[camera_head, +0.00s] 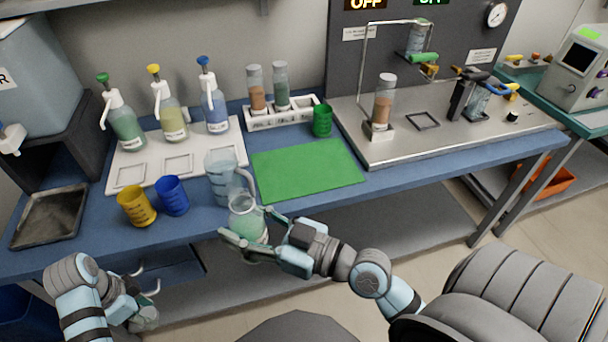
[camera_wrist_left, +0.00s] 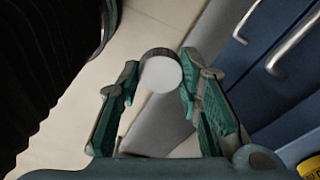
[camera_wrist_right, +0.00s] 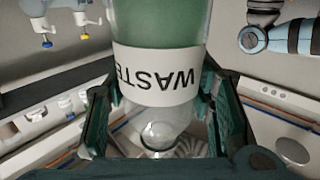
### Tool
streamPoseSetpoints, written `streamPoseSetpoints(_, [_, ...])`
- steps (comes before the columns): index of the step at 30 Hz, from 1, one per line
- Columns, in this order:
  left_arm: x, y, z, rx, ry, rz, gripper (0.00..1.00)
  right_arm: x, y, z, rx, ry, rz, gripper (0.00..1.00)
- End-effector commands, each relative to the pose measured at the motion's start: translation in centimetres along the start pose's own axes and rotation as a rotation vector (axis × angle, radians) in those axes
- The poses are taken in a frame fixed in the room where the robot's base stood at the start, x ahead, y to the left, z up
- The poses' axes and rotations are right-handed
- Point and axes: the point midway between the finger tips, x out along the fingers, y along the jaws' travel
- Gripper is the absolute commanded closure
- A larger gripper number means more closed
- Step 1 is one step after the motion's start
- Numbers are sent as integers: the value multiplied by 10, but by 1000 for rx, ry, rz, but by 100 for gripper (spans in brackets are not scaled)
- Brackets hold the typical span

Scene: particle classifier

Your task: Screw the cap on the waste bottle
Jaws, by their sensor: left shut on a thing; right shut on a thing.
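The waste bottle (camera_head: 247,228) is clear with green contents. My right gripper (camera_head: 246,222) is shut on it and holds it roughly upright at the front edge of the bench. In the right wrist view the bottle's WASTE label (camera_wrist_right: 158,78) sits between the fingers, and its clear neck end points toward the camera. My left gripper (camera_wrist_left: 161,72) is shut on a round cap (camera_wrist_left: 160,75) with a white face and dark rim. In the head view the left gripper (camera_head: 143,308) is low at the left, in front of the bench, well apart from the bottle; the cap is hard to make out there.
A clear jug (camera_head: 222,178) stands right behind the bottle. Yellow (camera_head: 137,207) and blue (camera_head: 172,196) cups stand to its left. A green mat (camera_head: 307,169) lies clear to the right. Drawer handles (camera_wrist_left: 290,45) are near the left gripper.

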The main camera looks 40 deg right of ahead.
Motion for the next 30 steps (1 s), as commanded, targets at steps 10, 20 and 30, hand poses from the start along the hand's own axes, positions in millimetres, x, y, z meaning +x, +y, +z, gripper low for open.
streamPoseSetpoints(10, [0,0,0,0,0,0,76,-34,29,-14,-6,1,48,100])
streamPoseSetpoints(20, [0,0,0,0,0,0,76,-40,28,-22,-1,4,25,100])
streamPoseSetpoints(30, [0,0,1,-2,0,0,76,-40,28,-22,0,4,24,100])
